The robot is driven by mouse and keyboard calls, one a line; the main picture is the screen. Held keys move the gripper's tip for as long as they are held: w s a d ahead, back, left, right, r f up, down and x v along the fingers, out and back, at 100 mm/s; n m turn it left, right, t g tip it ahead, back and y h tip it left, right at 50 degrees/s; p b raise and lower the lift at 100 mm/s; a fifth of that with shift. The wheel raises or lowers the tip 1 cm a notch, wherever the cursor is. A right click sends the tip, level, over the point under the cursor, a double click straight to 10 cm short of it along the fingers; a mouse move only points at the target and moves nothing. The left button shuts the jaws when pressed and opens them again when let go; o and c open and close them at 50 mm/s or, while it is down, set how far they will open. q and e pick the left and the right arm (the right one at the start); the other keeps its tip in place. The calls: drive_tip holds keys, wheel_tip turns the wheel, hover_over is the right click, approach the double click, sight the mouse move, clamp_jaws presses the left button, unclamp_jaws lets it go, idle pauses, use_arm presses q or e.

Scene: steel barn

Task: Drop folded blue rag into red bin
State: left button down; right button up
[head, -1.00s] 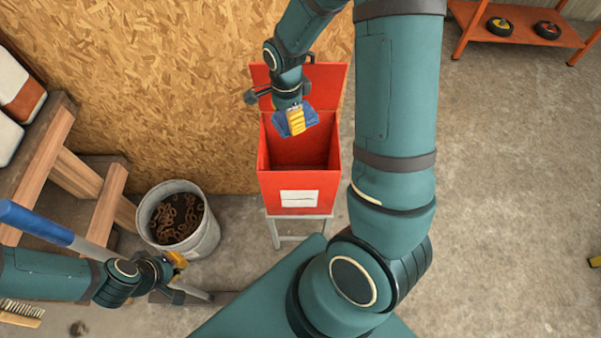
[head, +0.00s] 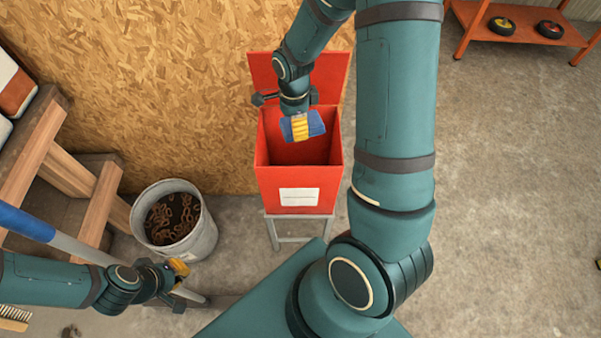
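The red bin (head: 297,190) stands against the wall on a grey metal stand, its lid tipped up and back. A white label is on its front. My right gripper (head: 301,129) comes down from above and is shut on the folded blue rag (head: 317,123). It holds the rag over the bin's open mouth; the rag shows on both sides of the yellow fingers. My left gripper (head: 180,269) is at lower left, close to a blue-handled pole, with yellow fingertips; its gap is too small to make out.
A grey bucket (head: 198,240) of rusty metal pieces stands left of the bin. A blue-and-grey pole (head: 65,241) runs across the lower left, by wooden steps (head: 70,173). An orange shelf (head: 519,31) with two wheels is at top right.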

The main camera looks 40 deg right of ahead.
drive_tip(key=o, duration=1.1)
wheel_tip(320, 180, up, 12)
drive_tip(key=shift+f, duration=0.1)
drive_tip(key=a+f+n+y, duration=0.2)
drive_tip(key=a+f+n, duration=0.9)
drive_tip(key=a+f, duration=0.35)
drive_tip(key=s+a+f+n+y, duration=0.1)
drive_tip(key=s+a+f+n, duration=0.3)
drive_tip(key=a+f+n, duration=0.1)
drive_tip(key=s+a+f+n+t+y, duration=0.1)
drive_tip(key=s+a+f+n, duration=0.3)
drive_tip(key=s+a+f, duration=0.1)
drive_tip(key=shift+n+t, duration=0.3)
drive_tip(key=shift+n, duration=0.1)
